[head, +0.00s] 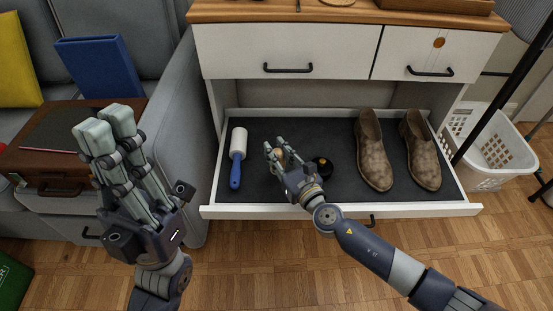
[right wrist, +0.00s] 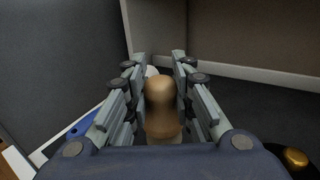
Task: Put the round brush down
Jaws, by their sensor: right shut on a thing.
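The round brush shows as a rounded wooden knob handle (right wrist: 162,105) between the fingers in the right wrist view. Its lower part is hidden by my gripper. My right gripper (head: 279,151) is shut on this handle, inside the open drawer (head: 320,211). In the head view only a bit of the brush shows between the fingers. I cannot tell whether the brush touches the dark drawer floor. My left gripper (head: 107,130) is empty, with its fingertips close together, raised in front of the sofa at the left.
In the drawer, a lint roller (head: 238,157) with a blue handle lies left of my right gripper. A black round tin (head: 322,168) is close on its right. Brown shoes (head: 373,155) fill the right side. A white basket (head: 487,150) stands outside, right.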

